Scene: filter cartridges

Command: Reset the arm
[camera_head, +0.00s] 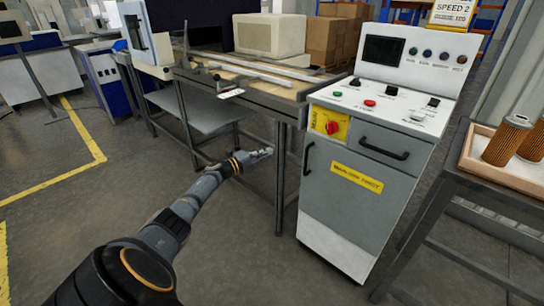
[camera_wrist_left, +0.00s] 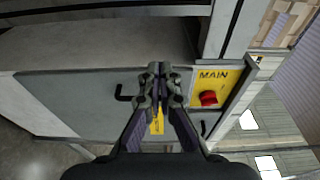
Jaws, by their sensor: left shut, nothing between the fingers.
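My left arm reaches in from the lower left of the head view. Its gripper (camera_head: 262,154) is in the air in front of the workbench legs, to the left of the grey control cabinet (camera_head: 345,205). In the left wrist view the gripper (camera_wrist_left: 158,70) has its fingertips together with nothing between them. Behind it there show the cabinet door (camera_wrist_left: 75,98), a black handle (camera_wrist_left: 124,93) and the yellow MAIN panel with a red knob (camera_wrist_left: 208,98). My right gripper does not show.
A workbench (camera_head: 250,92) stands behind the gripper. At the right, a tray (camera_head: 475,163) on a dark table (camera_head: 500,192) holds brown filter cartridges (camera_head: 506,140). The floor at the left is clear, with yellow lines (camera_head: 85,168).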

